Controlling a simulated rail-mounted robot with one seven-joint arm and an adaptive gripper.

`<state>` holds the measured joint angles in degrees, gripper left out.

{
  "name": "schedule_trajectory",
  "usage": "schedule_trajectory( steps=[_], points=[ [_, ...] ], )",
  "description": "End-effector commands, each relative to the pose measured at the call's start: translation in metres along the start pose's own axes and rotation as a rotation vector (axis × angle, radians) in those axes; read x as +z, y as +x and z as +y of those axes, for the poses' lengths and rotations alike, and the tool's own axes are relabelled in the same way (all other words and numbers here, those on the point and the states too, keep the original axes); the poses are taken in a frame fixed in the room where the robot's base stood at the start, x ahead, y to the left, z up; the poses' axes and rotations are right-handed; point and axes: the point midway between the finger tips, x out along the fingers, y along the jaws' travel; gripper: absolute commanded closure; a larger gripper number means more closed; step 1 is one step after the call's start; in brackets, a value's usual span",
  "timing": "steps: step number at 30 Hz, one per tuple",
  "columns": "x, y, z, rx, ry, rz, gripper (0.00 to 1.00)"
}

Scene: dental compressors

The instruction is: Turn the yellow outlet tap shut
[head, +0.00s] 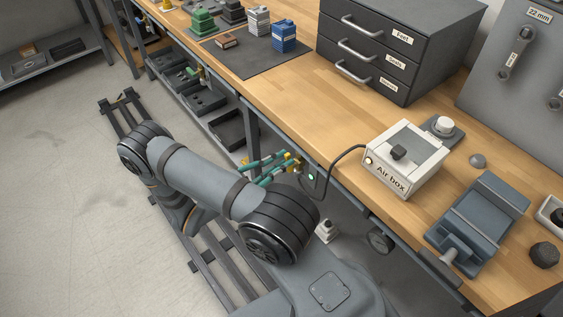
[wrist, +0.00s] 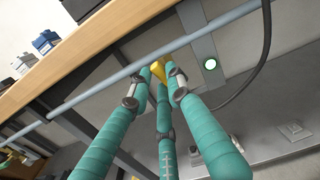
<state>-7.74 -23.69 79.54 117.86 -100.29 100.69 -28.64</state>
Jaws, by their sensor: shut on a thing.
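The yellow outlet tap (wrist: 158,70) shows as a small yellow piece between my fingertips in the wrist view, just below the grey pipe (wrist: 120,76). In the head view the yellow tap (head: 289,156) is under the bench's front edge, partly hidden by my fingers. My gripper (wrist: 160,74) has teal fingers, which are closed around the tap from both sides. In the head view my gripper (head: 285,160) reaches in from the left. The tap's far side and its exact handle angle are hidden.
A green-lit indicator (head: 311,177) sits just right of the tap, with a dark cable (head: 334,166) running up to the Air box (head: 404,158) on the wooden bench (head: 310,107). A shelf with dark trays (head: 203,98) stands under the bench at left. Open floor (head: 70,180) lies left.

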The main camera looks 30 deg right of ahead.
Motion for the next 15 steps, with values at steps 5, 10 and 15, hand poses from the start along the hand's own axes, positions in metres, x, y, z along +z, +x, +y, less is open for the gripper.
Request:
schedule_trajectory(
  steps=[5, 10, 15],
  points=[
    [-0.001, 0.000, 0.006, 0.001, -0.162, -0.001, 1.00],
    [-0.004, 0.000, 0.011, 0.001, -0.324, -0.001, 1.00],
    [-0.007, 0.000, 0.016, 0.001, -0.484, 0.000, 1.00]
  ],
)
